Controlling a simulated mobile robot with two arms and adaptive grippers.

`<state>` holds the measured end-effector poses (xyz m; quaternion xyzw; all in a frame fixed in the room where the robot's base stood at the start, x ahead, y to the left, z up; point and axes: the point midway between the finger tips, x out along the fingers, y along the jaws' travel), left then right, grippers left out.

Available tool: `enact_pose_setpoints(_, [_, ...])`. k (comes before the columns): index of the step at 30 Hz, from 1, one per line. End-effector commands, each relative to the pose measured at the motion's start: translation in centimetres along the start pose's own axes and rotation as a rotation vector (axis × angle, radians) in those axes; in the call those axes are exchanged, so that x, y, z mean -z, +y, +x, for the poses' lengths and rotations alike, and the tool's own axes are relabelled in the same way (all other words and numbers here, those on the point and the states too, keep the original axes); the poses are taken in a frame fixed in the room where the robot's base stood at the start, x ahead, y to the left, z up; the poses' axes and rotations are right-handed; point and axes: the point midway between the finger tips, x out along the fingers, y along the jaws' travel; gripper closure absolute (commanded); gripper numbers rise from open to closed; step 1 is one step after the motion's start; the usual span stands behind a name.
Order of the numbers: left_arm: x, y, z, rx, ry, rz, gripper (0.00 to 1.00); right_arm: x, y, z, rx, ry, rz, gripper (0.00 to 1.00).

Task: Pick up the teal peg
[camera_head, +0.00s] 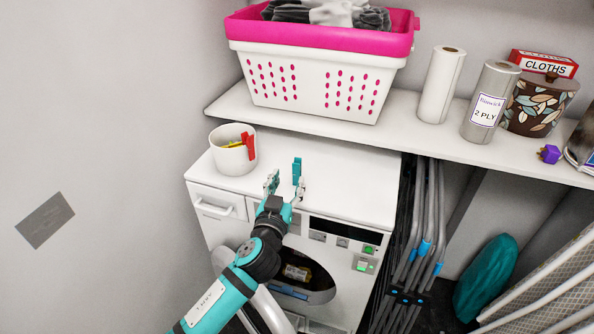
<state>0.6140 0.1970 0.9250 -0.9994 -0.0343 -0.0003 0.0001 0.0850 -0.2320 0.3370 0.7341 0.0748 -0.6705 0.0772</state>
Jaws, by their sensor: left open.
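The teal peg (297,168) stands out against the white top of the dryer (345,188), near its front edge. My left gripper (285,186) comes in from the front with its two fingers apart and nothing between them that I can make out. The peg appears just beyond the fingertips, lined up with the right-hand finger. That finger overlaps the peg's lower end in the picture, so I cannot tell whether they touch. My right gripper is out of view.
A white pot (233,158) with red and yellow pegs stands left on the dryer. Above is a shelf (405,118) with a pink-rimmed basket (315,75), paper rolls (490,100) and a purple peg (549,153). Folded grey frames (418,235) lean to the right.

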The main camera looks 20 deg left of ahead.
Motion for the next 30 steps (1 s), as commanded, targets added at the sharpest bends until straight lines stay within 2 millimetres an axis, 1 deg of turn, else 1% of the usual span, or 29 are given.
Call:
enact_pose_setpoints(1, [0.2, 0.0, 1.1, 0.000, 0.001, 0.001, 0.54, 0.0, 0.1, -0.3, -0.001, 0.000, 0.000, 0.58])
enact_pose_setpoints(3, [0.1, 0.0, 2.3, 0.000, 0.000, 0.001, 0.54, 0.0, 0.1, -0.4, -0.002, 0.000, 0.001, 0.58])
enact_pose_setpoints(6, [0.1, 0.1, 3.3, -0.001, 0.000, 0.000, 0.54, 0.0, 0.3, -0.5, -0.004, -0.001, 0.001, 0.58])
enact_pose_setpoints(11, [0.1, 0.1, 4.2, -0.001, 0.000, 0.000, 0.54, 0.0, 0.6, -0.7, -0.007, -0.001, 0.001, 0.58])
enact_pose_setpoints(17, [0.4, 0.3, 7.1, 0.000, 0.000, 0.002, 0.54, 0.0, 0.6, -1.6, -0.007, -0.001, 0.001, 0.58])
enact_pose_setpoints(21, [0.1, 0.3, 8.7, 0.000, -0.001, 0.001, 0.54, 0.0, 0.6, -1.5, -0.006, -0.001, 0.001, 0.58])
enact_pose_setpoints(24, [0.0, 0.3, 9.0, -0.001, -0.001, -0.001, 0.54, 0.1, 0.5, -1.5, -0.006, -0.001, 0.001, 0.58])
enact_pose_setpoints(29, [0.0, 0.3, 9.0, -0.001, -0.002, -0.001, 0.54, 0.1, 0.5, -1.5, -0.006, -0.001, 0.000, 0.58])
enact_pose_setpoints(30, [0.0, 0.3, 9.0, -0.001, -0.002, -0.001, 0.55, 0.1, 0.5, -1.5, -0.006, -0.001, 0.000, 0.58])
